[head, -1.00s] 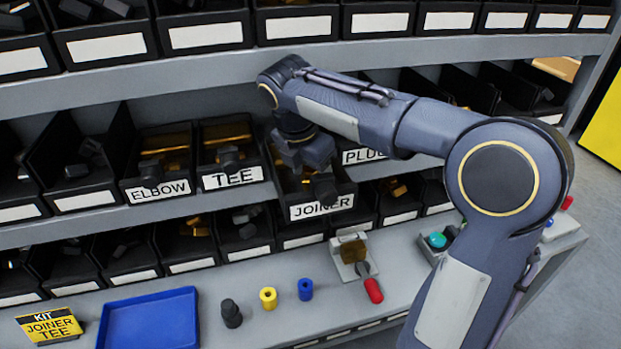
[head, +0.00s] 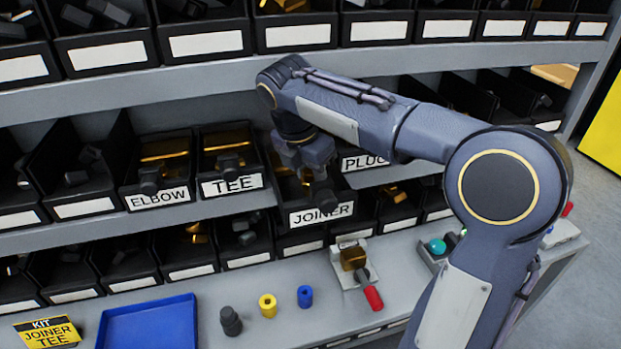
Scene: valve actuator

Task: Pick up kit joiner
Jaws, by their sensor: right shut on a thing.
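My right gripper (head: 318,187) reaches down into the black bin labelled JOINER (head: 320,214) on the middle shelf. Its jaws are shut on a dark piece, a joiner (head: 326,200), just behind the bin's front label. The fingers and bin wall hide much of it. The kit card (head: 47,332), reading KIT JOINER TEE, stands at the lower left on the bench. The blue tray (head: 150,325) beside it looks empty. My left gripper is not in view.
Bins labelled ELBOW (head: 158,197) and TEE (head: 232,185) stand to the left, PLUG (head: 364,161) to the right. A shelf runs above my right arm. On the bench are a black part (head: 231,321), a yellow part (head: 268,305), a blue part (head: 305,296) and a red-handled fixture (head: 371,297).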

